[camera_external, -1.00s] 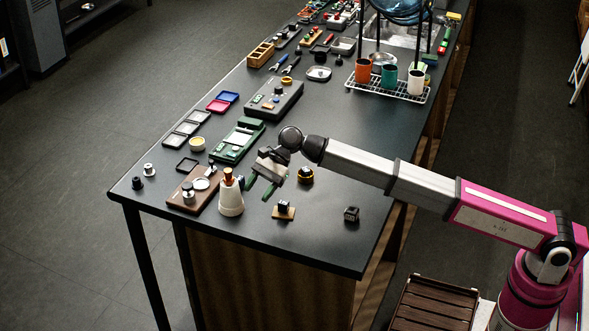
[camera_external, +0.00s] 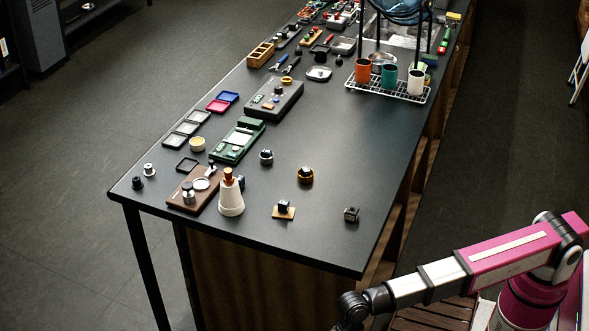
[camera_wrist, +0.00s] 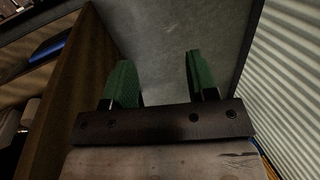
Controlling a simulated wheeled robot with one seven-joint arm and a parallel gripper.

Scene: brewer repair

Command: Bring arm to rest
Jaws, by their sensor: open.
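My arm is folded back near my base at the lower right of the external view, clear of the dark workbench (camera_external: 330,125). Its wrist hangs in front of the bench's near end, at the bottom edge of the picture, and the gripper itself is not clear there. In the wrist view my gripper (camera_wrist: 157,78) shows two green fingers spread apart with nothing between them. Grey floor (camera_wrist: 180,35) shows beyond the fingers.
The bench's wooden side stands at the left of the wrist view (camera_wrist: 70,90). A ribbed pale surface (camera_wrist: 290,80) is at its right. On the bench are a white cone-shaped bottle (camera_external: 231,200), a green device (camera_external: 237,141), a cup rack (camera_external: 388,88) and several small parts.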

